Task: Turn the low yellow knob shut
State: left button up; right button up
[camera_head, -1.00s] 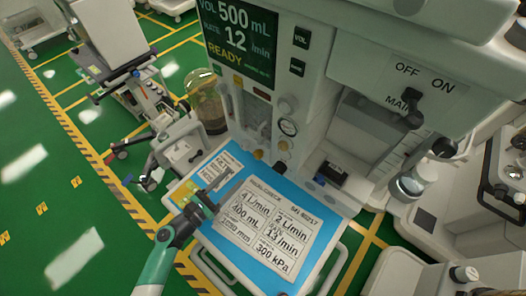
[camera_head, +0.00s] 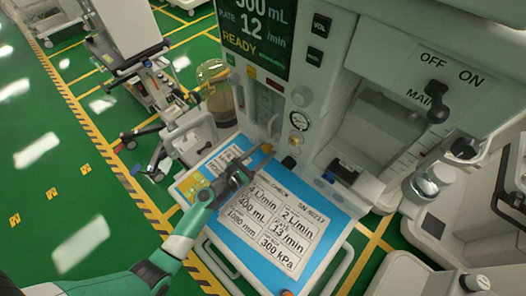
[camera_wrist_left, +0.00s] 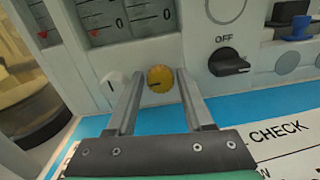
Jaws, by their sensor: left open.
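The low yellow knob (camera_wrist_left: 160,78) sits on the front panel of the machine, below the flow tubes, with a dark mark on its face. In the left wrist view my left gripper (camera_wrist_left: 159,98) is open, one finger on each side of the knob. I cannot tell whether the fingertips touch it. In the head view my left gripper (camera_head: 260,152) reaches over the blue work surface to the panel, and its fingers largely hide the knob. My right gripper is not in view.
A black OFF knob (camera_wrist_left: 229,62) is to the right of the yellow knob, and a white knob (camera_wrist_left: 113,86) is to its left. A printed check card (camera_head: 275,222) lies on the blue surface (camera_head: 233,229). An amber canister (camera_head: 219,100) stands at the left.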

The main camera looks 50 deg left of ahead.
pick_arm(q)
grip_shut()
jog(key=shift+m, duration=0.4)
jog(key=m+b, duration=0.1)
jog(key=m, duration=0.3)
jog(key=shift+m, duration=0.3)
jog(key=m+b, duration=0.1)
jog(key=m, duration=0.3)
jog(key=shift+d, duration=0.1)
jog(key=m+b, duration=0.1)
jog(key=m, duration=0.4)
jog(key=shift+f+m+y+b, duration=0.1)
jog(key=shift+m+y+b, duration=0.2)
jog(key=shift+b, duration=0.05)
jog(key=shift+m+b, duration=0.45)
jog(key=shift+m, duration=1.15)
